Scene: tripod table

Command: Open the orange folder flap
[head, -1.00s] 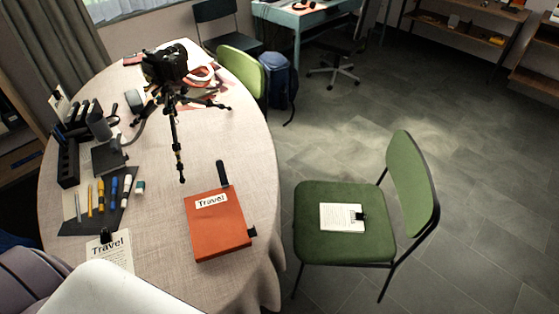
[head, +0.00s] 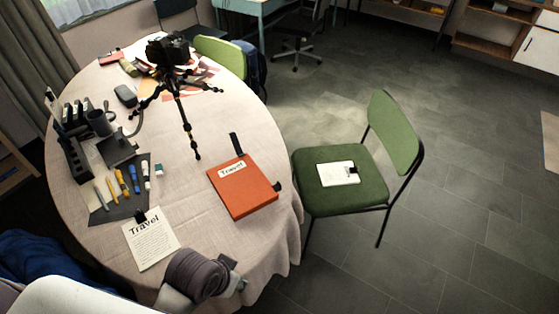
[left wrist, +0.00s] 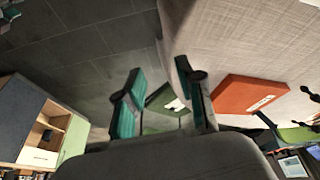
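The orange folder (head: 243,192) lies shut on the round table, with a white "Travel" label on its upper part. A dark strip (head: 236,144) sticks out at its far edge and a small black tab (head: 278,186) at its right edge. It also shows in the left wrist view (left wrist: 245,95), right of the fingers. My left gripper (head: 238,282) is by the table's near edge, nearer than the folder and apart from it. In the left wrist view its two green-padded fingers (left wrist: 160,70) are spread with nothing between them. My right gripper is not in view.
A "Travel" sheet (head: 151,238) lies left of the folder. A camera on a tripod (head: 178,80) stands behind it. Pens on a dark mat (head: 110,195) lie at the left. A green chair (head: 345,185) with a notepad stands right of the table.

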